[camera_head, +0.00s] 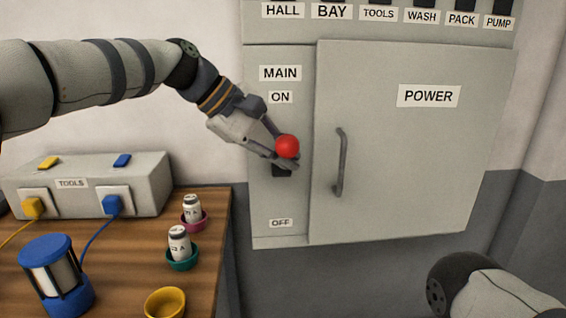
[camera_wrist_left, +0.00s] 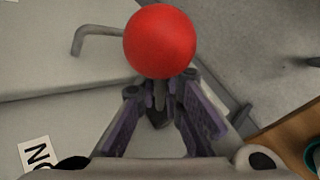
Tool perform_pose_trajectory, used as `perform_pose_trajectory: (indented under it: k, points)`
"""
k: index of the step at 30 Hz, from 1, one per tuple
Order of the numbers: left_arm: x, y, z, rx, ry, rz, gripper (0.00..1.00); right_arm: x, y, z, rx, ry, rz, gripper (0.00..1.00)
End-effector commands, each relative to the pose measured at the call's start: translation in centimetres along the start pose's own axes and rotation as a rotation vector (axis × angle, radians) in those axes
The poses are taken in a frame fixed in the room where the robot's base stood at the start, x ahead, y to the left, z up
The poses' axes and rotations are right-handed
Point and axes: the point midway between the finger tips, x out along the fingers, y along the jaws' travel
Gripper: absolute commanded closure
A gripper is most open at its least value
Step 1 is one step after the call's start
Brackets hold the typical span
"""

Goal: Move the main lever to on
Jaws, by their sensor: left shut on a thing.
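The main lever has a red ball knob (camera_head: 287,146) and stands on the left panel of the grey cabinet, between the ON label (camera_head: 280,97) above and the OFF label (camera_head: 281,223) below. Its dark base (camera_head: 282,171) shows just under the knob. My left gripper (camera_head: 272,147) is at the lever, its fingers shut on it. In the left wrist view the red knob (camera_wrist_left: 160,41) sits just beyond the fingertips, and the fingers (camera_wrist_left: 160,100) close around the stem behind it. The stem is mostly hidden. My right gripper is not seen.
A POWER door (camera_head: 430,170) with a vertical handle (camera_head: 341,162) is just right of the lever. A wooden table (camera_head: 215,240) at left carries a TOOLS socket box (camera_head: 90,182), a blue lantern (camera_head: 52,275), small bottles in bowls and a yellow bowl (camera_head: 165,303).

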Motion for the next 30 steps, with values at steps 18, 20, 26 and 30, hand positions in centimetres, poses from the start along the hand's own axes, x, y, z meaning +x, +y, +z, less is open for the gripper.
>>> perform_pose_trajectory:
  k: [18,20,26,30]
  points:
    - [-0.29,0.47,0.43,-0.026,-0.026,-0.013,1.0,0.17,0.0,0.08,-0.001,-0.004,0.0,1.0]
    - [-0.29,0.48,0.43,-0.026,-0.026,-0.013,0.81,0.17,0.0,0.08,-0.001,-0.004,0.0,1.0]
    - [-0.29,0.41,0.35,-0.025,-0.024,-0.014,0.71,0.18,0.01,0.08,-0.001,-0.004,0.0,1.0]
    - [-0.32,0.34,0.24,-0.025,-0.022,-0.015,0.71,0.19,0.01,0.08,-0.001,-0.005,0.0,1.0]
